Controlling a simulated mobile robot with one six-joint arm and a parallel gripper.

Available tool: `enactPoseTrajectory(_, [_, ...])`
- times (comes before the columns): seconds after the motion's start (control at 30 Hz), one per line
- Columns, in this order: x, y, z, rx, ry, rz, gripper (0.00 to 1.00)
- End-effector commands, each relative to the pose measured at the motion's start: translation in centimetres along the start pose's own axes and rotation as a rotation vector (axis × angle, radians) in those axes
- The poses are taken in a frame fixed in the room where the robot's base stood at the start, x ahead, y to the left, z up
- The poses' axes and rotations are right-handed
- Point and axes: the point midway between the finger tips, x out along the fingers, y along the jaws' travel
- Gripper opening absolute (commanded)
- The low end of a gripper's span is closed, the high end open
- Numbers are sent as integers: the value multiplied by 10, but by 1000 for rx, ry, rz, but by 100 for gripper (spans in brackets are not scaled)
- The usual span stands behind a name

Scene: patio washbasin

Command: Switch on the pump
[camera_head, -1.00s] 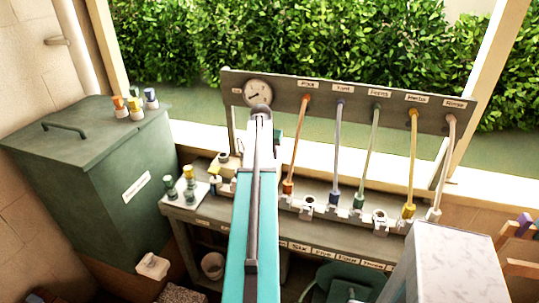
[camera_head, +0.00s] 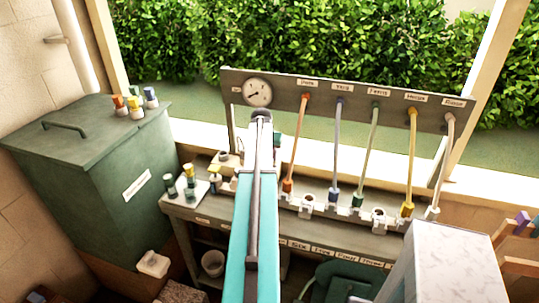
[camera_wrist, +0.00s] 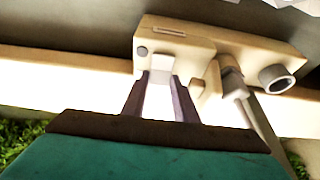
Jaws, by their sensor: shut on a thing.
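In the wrist view the pump (camera_wrist: 190,50) is a cream box with a small round grey button and a round, open outlet (camera_wrist: 277,79) on its right. A pale switch piece (camera_wrist: 158,98) stands out from its near side. My gripper (camera_wrist: 160,85) is shut on this pale piece, one dark finger on each side of it. In the head view my arm hides the gripper and most of what lies behind it on the bench.
Right of my arm, several coloured hoses hang from a labelled board (camera_head: 390,105) with a gauge (camera_head: 257,92) to fittings on the bench (camera_head: 330,240). A green bin (camera_head: 95,175) with coloured connectors on its lid stands left. A pale box (camera_head: 450,262) stands front right.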

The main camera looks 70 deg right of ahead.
Motion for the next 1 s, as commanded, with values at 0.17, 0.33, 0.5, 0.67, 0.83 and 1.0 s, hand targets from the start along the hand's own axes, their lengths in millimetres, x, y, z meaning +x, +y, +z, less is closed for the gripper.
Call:
enactPoseTrajectory(0.17, [0, 0, -3, 0, -29, 1, 4])
enactPoseTrajectory(0.33, [1, 0, -6, 0, -86, 2, 4])
enactPoseTrajectory(0.5, [3, 0, -7, 1, -146, 2, 4])
enactPoseTrajectory(0.67, [4, -1, -8, -1, -195, 1, 4])
enactPoseTrajectory(0.83, [4, -1, -6, -2, -217, 0, 4])
enactPoseTrajectory(1.0, [4, -1, -6, -2, -217, 0, 4])
